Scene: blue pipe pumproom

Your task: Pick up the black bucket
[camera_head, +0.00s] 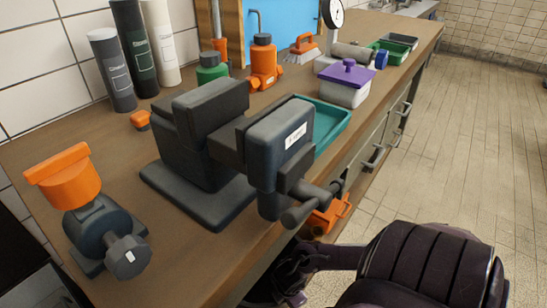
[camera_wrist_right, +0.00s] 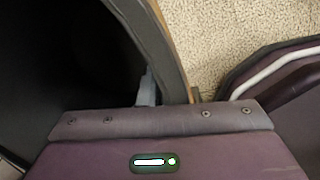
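I cannot make out a black bucket for certain in either view. In the right wrist view, a large black shape with a curved grey edge (camera_wrist_right: 158,40) fills the upper left; I cannot tell whether it is the bucket. My right gripper's purple-grey housing spans the bottom of that view, and its fingertips cannot be made out. In the head view, my dark right arm comes in at the lower right. My left gripper is in neither view.
A black bench vise (camera_head: 205,150) stands on the wooden bench (camera_head: 90,165), its handle overhanging the front edge. An orange-and-dark device (camera_head: 85,215) stands at left, a teal tray (camera_head: 328,122) and purple-lidded box (camera_head: 346,85) behind. The tiled floor (camera_head: 475,130) at right is clear.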

